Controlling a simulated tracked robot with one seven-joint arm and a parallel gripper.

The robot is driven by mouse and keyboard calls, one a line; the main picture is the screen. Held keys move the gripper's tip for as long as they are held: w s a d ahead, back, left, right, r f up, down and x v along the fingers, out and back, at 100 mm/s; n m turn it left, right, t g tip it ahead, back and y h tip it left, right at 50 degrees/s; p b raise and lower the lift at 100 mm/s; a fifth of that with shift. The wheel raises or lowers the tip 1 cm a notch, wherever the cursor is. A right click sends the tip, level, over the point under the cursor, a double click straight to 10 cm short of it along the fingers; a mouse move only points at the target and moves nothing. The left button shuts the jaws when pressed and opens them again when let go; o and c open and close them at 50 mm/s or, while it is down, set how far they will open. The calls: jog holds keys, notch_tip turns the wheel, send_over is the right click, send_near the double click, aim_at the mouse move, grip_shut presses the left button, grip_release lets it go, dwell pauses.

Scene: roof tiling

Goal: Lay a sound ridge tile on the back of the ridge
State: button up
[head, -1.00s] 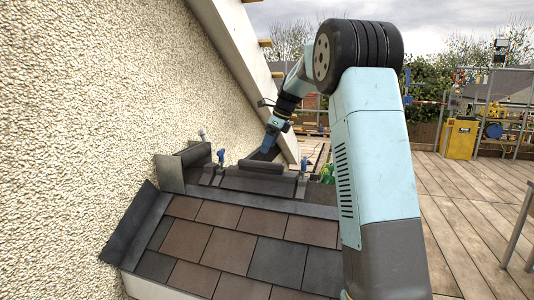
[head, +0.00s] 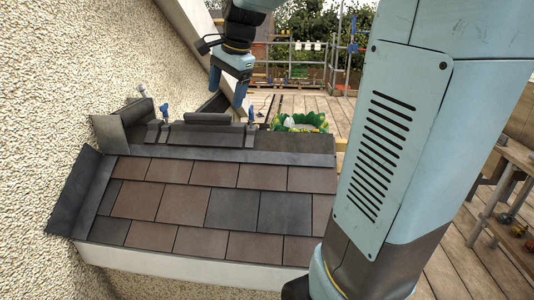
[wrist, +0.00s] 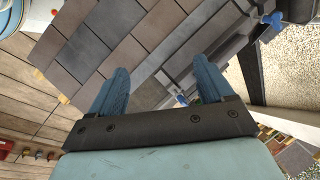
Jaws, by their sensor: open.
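The ridge (head: 200,134) runs across the top of the small tiled roof, with dark grey ridge pieces along it. A short dark tile (head: 208,118) lies raised on its middle. My gripper (head: 228,92) is just behind and above the ridge, fingers pointing down. In the wrist view my gripper (wrist: 161,88) has its two blue fingers wide apart, with roof surface showing beyond the gap. A dark slab (head: 212,103) shows behind the ridge beside the fingers; whether it touches them I cannot tell.
Blue-handled clamps (head: 164,110) stand at the ridge, another (head: 251,114) to the right. The rough wall (head: 50,80) closes the left side. A green and yellow planter (head: 298,122) stands behind. A wooden bench (head: 505,170) is at the right.

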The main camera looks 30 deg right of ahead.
jog(key=s+f+n, duration=0.2)
jog(key=s+n, duration=0.2)
jog(key=s, duration=0.3)
jog(key=s+f+n+t+h, duration=0.1)
jog(key=s+f+n, duration=0.2)
jog(key=s, duration=0.5)
jog(key=s+f+n, duration=0.2)
jog(key=s+n, duration=0.3)
jog(key=s, duration=0.2)
jog(key=shift+s+f+n+t+h, duration=0.2)
jog(key=shift+f+n+t+h, duration=0.1)
jog(key=shift+f+t+h, duration=0.1)
